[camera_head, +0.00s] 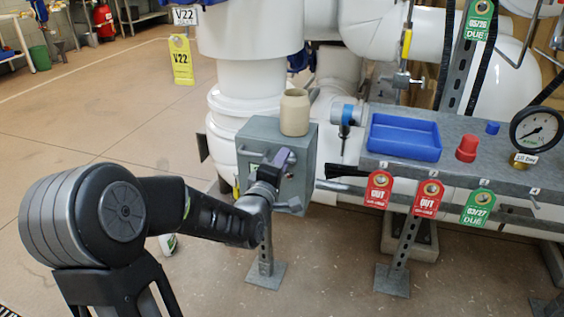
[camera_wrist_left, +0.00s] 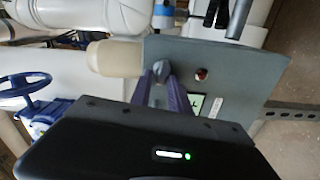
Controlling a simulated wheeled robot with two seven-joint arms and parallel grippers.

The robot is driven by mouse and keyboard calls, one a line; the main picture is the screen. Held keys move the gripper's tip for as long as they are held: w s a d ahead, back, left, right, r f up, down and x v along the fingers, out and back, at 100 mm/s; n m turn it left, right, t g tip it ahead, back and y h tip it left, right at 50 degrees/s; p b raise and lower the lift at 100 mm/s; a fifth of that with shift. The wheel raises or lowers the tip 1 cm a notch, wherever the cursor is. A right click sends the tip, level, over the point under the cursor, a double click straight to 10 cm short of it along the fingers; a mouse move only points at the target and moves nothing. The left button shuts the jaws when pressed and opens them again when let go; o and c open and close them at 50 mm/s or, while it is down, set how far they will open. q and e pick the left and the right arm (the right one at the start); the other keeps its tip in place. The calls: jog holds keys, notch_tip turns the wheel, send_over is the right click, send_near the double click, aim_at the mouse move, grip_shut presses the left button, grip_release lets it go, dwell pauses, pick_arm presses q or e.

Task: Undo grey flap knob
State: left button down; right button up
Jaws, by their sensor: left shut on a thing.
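The grey flap knob (camera_wrist_left: 161,69) is a small knob on that flap. My left gripper (camera_head: 287,160) reaches the front of the box. In the left wrist view its purple fingers (camera_wrist_left: 164,80) are shut on the knob, one on each side. The flap looks closed against the box. In the head view the gripper hides the knob. My right gripper is in neither view.
A beige jar (camera_head: 295,112) stands on the box. A red button (camera_wrist_left: 201,74) and a small label sit on the flap near the knob. To the right, a grey bench carries a blue tray (camera_head: 404,153), a red cap (camera_head: 467,148) and a gauge (camera_head: 537,129); tags hang along its edge.

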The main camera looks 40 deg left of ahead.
pick_arm(q)
jog(key=c, duration=1.5)
grip_release()
jog(key=b+v, duration=0.5)
jog(key=v, duration=0.2)
jog(key=shift+s, duration=0.4)
jog(key=shift+d, duration=0.1)
